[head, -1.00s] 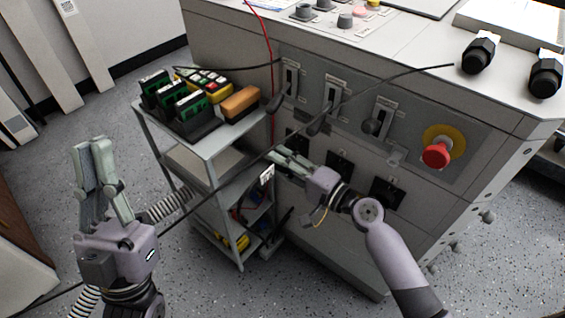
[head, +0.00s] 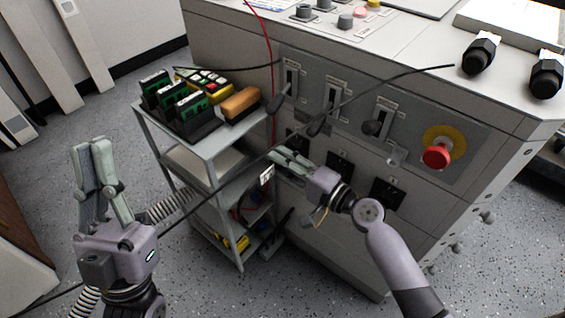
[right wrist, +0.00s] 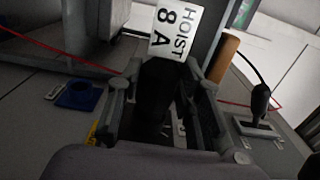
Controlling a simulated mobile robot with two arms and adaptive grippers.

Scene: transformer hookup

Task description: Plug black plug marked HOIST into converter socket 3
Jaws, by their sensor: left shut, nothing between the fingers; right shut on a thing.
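The black plug (right wrist: 160,95) is between the fingers of my right gripper (right wrist: 165,92), and its white tag (right wrist: 176,33) reads HOIST 8 A. In the head view my right gripper (head: 275,157) is shut beside the converter cabinet front (head: 430,235), with the tag (head: 267,174) just below its fingers; the plug body is mostly hidden there. Dark sockets (head: 340,163) (head: 387,192) sit in a row below the lever switches; their numbers are unreadable. A blue round fitting (right wrist: 80,96) shows at left in the right wrist view. My left gripper (head: 92,145) is shut and empty, away from the cabinet.
A grey shelf cart (head: 210,148) with green-and-black devices and an orange block (head: 240,103) stands close left of my right gripper. A dark cable (head: 350,100) crosses before the panel; a red wire (head: 271,50) hangs down. A red emergency button (head: 437,156) protrudes at right.

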